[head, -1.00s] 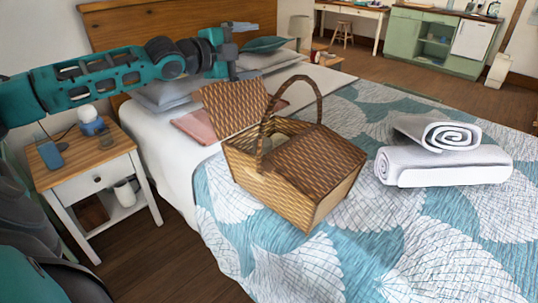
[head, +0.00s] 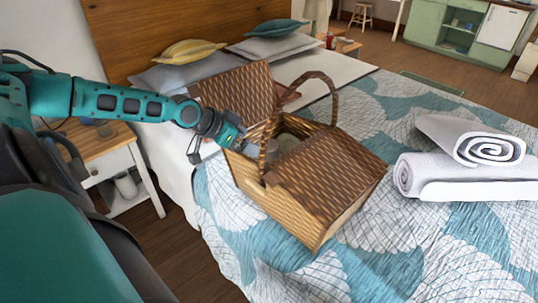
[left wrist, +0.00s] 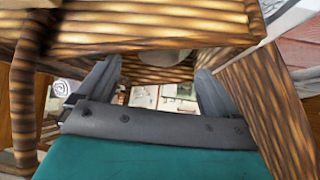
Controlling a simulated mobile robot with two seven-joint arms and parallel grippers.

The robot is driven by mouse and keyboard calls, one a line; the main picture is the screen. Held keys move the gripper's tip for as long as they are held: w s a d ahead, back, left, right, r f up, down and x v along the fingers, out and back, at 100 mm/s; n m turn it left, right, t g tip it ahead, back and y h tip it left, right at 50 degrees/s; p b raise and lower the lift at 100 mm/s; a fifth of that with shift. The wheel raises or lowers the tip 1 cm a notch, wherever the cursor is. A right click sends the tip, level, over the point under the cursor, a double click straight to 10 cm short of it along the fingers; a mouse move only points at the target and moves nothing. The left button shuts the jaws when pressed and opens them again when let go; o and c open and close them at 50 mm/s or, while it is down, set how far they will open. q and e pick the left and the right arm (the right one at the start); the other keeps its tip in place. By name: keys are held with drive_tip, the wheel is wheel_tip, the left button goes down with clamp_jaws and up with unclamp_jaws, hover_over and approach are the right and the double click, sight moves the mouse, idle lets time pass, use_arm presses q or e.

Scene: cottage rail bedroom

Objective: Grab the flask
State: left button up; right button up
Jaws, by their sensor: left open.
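The wicker basket (head: 300,200) stands on the bed with its left lid raised and its right lid shut. A pale rounded thing (head: 286,143) shows inside it, partly behind the handle; it may be the flask, but I cannot tell. My left gripper (head: 246,149) is at the basket's open left half, close to the handle. In the left wrist view the open fingers (left wrist: 157,80) have wicker above and beside them. A pale rounded edge (left wrist: 168,57) shows between and beyond them. Nothing is seen held. My right gripper is out of view.
The raised lid (head: 238,92) stands behind my left gripper, and the arched handle (head: 318,76) rises beside it. Rolled white towels (head: 470,160) lie on the bed to the right. A nightstand (head: 100,140) stands at the left, under my arm.

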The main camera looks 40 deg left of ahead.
sight(272, 152)
use_arm(q)
drive_tip(key=b+x, duration=0.1)
drive_tip(key=x, duration=0.9)
drive_tip(key=shift+w+f, duration=0.1)
drive_tip(key=shift+w, duration=0.15)
drive_tip(key=c, duration=1.3)
drive_tip(key=shift+c, duration=0.4)
